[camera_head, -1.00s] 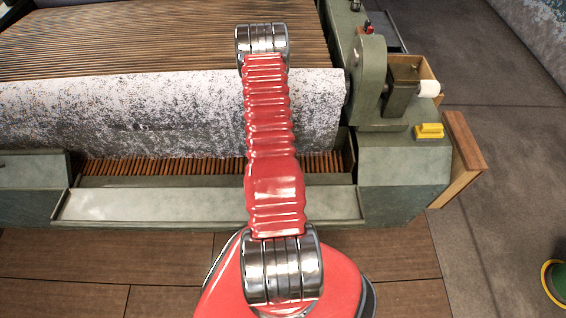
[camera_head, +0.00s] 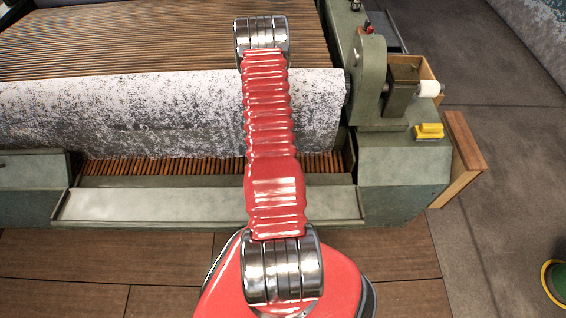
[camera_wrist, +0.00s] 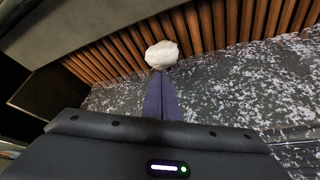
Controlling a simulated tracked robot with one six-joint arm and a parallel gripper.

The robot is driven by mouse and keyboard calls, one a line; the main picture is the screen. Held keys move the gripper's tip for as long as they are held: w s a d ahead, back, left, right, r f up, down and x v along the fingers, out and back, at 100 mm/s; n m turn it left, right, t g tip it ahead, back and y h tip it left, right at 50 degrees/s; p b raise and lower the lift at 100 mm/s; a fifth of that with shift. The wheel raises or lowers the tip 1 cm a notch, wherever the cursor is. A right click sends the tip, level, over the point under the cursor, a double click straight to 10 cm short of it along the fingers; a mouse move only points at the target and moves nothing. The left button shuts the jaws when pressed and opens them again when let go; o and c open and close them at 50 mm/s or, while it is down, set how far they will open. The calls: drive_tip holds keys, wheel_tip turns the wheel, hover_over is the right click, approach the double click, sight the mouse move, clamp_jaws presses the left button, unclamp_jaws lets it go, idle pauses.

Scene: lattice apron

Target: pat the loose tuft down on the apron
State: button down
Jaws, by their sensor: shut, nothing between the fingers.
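The loose tuft (camera_wrist: 161,55) is a small white rounded clump in the wrist view. It sits against the wooden slats of the lattice apron (camera_wrist: 230,25), beside the edge of the speckled grey-white sheet (camera_wrist: 250,75). My gripper (camera_wrist: 160,76) is shut and empty, with its dark fingertips just below the tuft in the picture; I cannot tell whether they touch it. In the head view, slats of the apron (camera_head: 120,166) show under the sheet's lower edge. The tuft and my gripper do not show there; my red arm covers the middle of that view.
A green machine frame (camera_head: 405,180) with a roller bracket and a yellow block (camera_head: 429,132) stands at the right. A pale metal ledge (camera_head: 150,203) runs along the front. Wooden floor lies before it; grey floor at the right is mostly open.

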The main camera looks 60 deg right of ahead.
wheel_tip(320, 180, up, 6)
idle(1.0)
drive_tip(key=shift+w, duration=0.1)
idle(0.4)
